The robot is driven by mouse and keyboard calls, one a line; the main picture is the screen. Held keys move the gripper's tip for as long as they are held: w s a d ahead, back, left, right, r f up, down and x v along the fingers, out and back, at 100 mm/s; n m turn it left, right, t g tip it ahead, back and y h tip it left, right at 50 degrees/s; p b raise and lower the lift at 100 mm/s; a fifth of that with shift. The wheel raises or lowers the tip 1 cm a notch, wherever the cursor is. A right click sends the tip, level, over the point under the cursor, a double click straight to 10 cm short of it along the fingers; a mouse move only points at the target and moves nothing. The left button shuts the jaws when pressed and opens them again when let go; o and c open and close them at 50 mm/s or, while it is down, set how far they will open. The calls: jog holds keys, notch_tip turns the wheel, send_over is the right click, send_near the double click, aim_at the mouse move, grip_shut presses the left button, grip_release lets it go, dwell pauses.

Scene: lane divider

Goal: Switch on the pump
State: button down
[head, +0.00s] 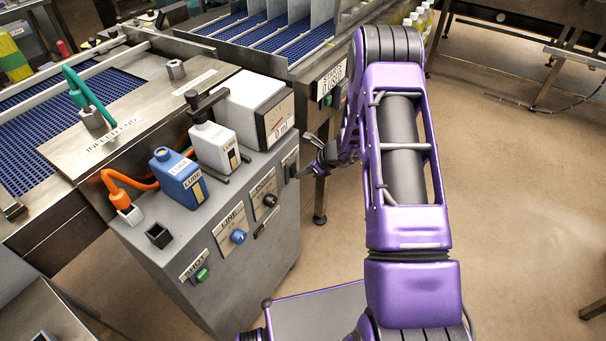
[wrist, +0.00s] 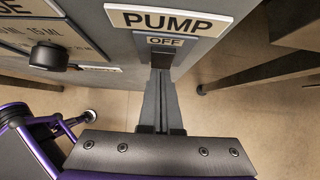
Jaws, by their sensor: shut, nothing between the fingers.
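The PUMP label (wrist: 172,20) is on the front of the grey cabinet (head: 262,235), at its right end. Below it in the wrist view is a small plate reading OFF (wrist: 165,41), with the dark pump switch (wrist: 160,59) under that. In the head view the same label (head: 290,157) is small, beside my gripper. My gripper (wrist: 160,76) is shut and empty, its fingertips pointing at the lower part of the switch. They overlap it in the wrist view, and I cannot tell if they touch. In the head view my gripper (head: 300,175) is close to the cabinet's right front edge.
The panel also carries a dark knob (head: 270,200), a blue LINE knob (head: 238,237) and a green button (head: 201,274). A blue bottle (head: 178,178), a white bottle (head: 213,147) and a gauge box (head: 258,108) stand on top.

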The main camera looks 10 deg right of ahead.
jog(key=shift+f+b, duration=0.45)
jog(key=shift+b, duration=0.2)
jog(key=shift+w+a+r, duration=0.1)
jog(key=shift+r, duration=0.25)
